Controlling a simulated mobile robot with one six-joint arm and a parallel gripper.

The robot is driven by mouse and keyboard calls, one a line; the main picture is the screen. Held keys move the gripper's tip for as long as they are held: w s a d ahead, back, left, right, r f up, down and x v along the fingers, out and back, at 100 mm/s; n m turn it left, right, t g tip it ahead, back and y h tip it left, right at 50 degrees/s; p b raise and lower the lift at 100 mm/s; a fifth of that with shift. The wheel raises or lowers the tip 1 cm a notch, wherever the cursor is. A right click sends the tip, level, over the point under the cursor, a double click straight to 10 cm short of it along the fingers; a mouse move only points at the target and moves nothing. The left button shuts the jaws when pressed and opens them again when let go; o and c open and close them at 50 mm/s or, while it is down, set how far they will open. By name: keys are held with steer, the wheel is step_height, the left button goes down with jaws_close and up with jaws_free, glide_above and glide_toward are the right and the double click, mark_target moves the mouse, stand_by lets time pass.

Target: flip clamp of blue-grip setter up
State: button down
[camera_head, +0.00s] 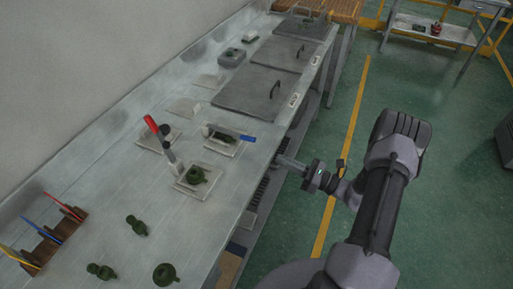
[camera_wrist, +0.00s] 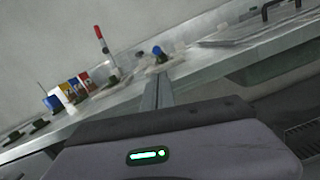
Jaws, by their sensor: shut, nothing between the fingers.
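The blue-grip setter (camera_head: 222,144) stands on a pale square base near the front edge of the bench. Its clamp lever lies low and roughly level, with the blue grip (camera_head: 248,138) pointing right toward the bench edge. A dark green part sits under the lever. The blue grip (camera_wrist: 157,50) also shows in the wrist view, beyond my fingers. My gripper (camera_head: 280,160) is shut and empty at the bench edge, a little in front of and right of the blue grip, apart from it. The wrist view shows its closed fingers (camera_wrist: 160,84) pointing toward the setter.
A red-grip setter (camera_head: 150,124) has its lever raised, left of the blue one. Another setter (camera_head: 193,178) with a raised dark-tipped lever stands nearer. Loose green parts (camera_head: 137,225) and a brown rack (camera_head: 62,228) lie left. Lidded bays (camera_head: 262,92) are behind. Open floor lies right.

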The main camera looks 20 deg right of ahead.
mark_target(257, 154)
steer(key=b+x, duration=0.2)
steer(key=x, duration=0.8)
steer(key=shift+a, duration=0.1)
steer(key=shift+r, duration=0.1)
